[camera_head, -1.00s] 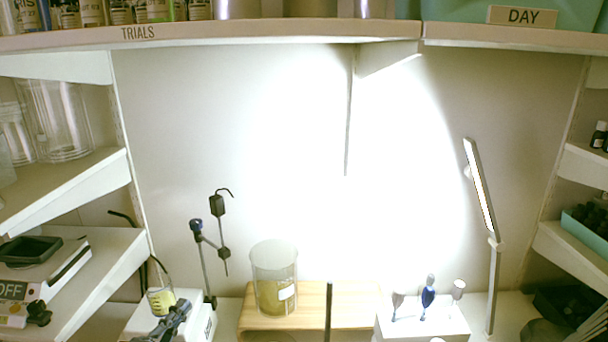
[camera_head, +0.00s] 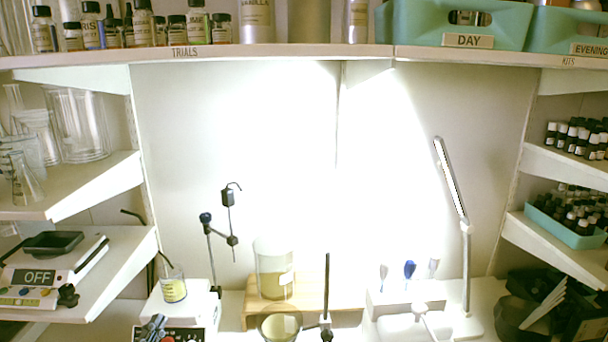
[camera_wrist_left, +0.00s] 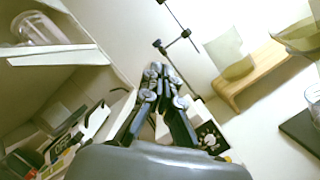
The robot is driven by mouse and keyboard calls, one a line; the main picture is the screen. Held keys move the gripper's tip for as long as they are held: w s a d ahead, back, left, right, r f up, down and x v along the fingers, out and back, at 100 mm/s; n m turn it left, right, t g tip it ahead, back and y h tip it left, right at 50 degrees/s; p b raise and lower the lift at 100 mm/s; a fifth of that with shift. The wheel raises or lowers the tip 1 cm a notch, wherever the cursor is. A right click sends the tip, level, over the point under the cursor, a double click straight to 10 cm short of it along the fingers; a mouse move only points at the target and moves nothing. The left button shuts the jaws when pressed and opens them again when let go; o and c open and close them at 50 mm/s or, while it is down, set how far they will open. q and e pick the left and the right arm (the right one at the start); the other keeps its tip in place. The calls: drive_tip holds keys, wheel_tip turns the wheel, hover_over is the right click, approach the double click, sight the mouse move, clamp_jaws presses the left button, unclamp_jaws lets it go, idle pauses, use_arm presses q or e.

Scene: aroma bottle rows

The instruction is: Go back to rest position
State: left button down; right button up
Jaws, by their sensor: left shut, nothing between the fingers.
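My left gripper (camera_head: 153,328) shows at the lower left of the head view, in front of the white stirrer box with dark knobs (camera_head: 172,315). In the left wrist view its fingers (camera_wrist_left: 157,72) are together at the tips with nothing between them. The glass beaker with yellow liquid (camera_head: 173,287) stands on the box behind the gripper, apart from it as far as I can tell. My right gripper is in neither view.
A wooden riser (camera_head: 337,294) carries a large glass beaker (camera_head: 273,258). A stand with a clamp (camera_head: 230,240) rises at left. A lamp (camera_head: 466,270) and a white holder with droppers (camera_head: 400,295) stand at right.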

use_arm(q)
drive_tip(key=s+a+f+n+g+y, duration=0.3)
drive_tip(key=s+f+n+y, duration=0.15)
drive_tip(key=n, duration=1.15)
drive_tip(key=s+a+f+n+g+y, duration=0.35)
drive_tip(key=s+n+y, duration=0.2)
drive_tip(key=n, duration=0.95)
drive_tip(key=s+d+f+n+g+h, duration=0.7)
drive_tip(key=s+d+f+n+g, duration=0.5)
drive_tip(key=s+d+n, duration=0.5)
wheel_tip(320, 180, down, 25)
drive_tip(key=s+a+m, duration=0.1)
drive_tip(key=s+a, duration=0.1)
drive_tip(key=a, duration=0.1)
drive_tip(key=s+a+f+g, duration=0.1)
drive_tip(key=s+a+f, duration=0.1)
drive_tip(key=s+f, duration=1.5)
drive_tip(key=shift+a+m, duration=0.3)
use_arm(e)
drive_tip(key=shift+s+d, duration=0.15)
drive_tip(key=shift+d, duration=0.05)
